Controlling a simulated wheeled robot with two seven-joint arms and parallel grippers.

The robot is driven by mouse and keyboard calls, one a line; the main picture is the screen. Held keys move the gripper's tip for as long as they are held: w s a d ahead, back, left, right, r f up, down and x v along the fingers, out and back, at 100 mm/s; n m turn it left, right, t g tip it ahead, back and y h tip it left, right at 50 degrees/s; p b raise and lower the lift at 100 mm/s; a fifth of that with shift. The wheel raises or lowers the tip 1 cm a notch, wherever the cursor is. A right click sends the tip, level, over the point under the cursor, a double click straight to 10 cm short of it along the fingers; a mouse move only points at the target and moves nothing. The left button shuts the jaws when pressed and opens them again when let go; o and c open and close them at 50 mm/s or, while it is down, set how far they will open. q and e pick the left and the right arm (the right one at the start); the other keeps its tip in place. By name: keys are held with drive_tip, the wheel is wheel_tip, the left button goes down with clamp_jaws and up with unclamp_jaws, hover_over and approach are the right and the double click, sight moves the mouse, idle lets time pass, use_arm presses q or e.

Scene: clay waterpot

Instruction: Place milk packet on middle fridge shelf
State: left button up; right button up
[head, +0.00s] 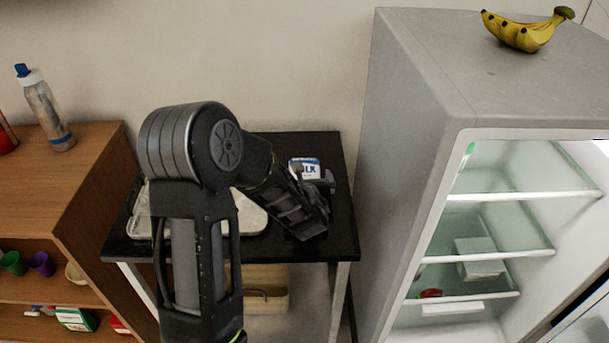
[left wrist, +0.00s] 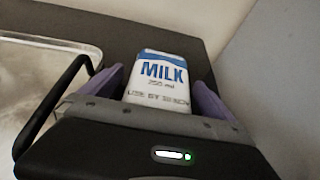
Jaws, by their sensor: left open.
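The milk packet (head: 305,167) is a small white and blue carton on the black table (head: 340,220), partly hidden behind my left gripper in the head view. In the left wrist view the packet (left wrist: 160,82) lies between the two purple fingers of my left gripper (left wrist: 163,95), with the word MILK toward the camera. The fingers are open, one at each side of it; I cannot tell whether they touch it. My right gripper is not in view.
A light tray (head: 250,215) lies on the table left of the packet. Bananas (head: 525,32) lie on the fridge top. A wooden shelf unit (head: 85,165) with a bottle (head: 45,110) stands at the left. The fridge's side wall rises close beside the table.

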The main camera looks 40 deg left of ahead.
sight(305, 173)
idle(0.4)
use_arm(q)
drive_tip(key=c, duration=1.9)
wheel_tip(305, 173, up, 10)
drive_tip(key=shift+r+p, duration=0.1)
drive_tip(key=shift+p, duration=0.45)
